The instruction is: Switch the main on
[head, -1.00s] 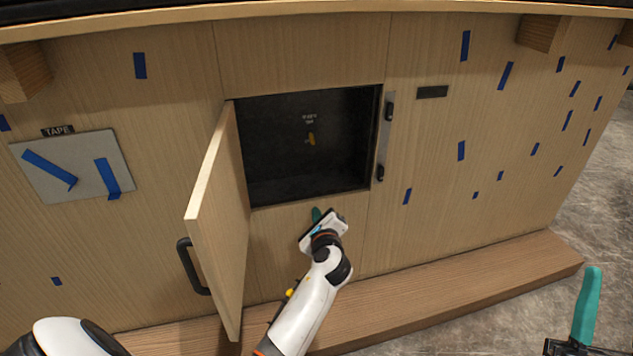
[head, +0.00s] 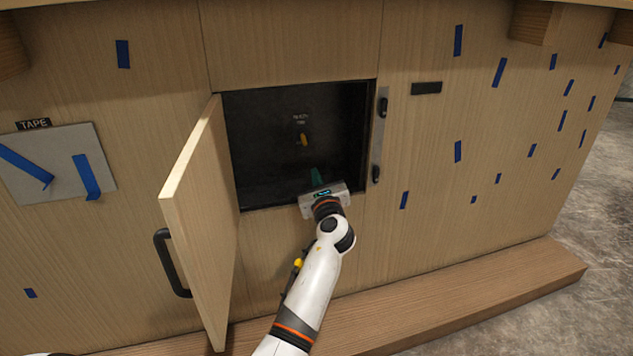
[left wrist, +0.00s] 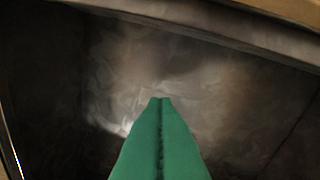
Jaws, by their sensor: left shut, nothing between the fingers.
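A small yellow switch handle (head: 303,139) sits on the dark back wall inside the open cabinet recess (head: 255,185). A small, unreadable pale label is just above it. My left gripper (head: 317,174) has green fingers that reach into the lower front of the recess, below and a little right of the switch, apart from it. In the left wrist view the green fingers (left wrist: 160,103) are closed together with nothing between them, against a dark, blurred interior. The switch is not visible in that view. My right gripper is out of the head view.
The cabinet door (head: 200,225) stands open on the left, with a black handle (head: 170,262). A metal latch strip (head: 378,140) lines the right edge of the opening. A wooden step (head: 480,290) runs along the floor. Blue tape pieces mark the panels.

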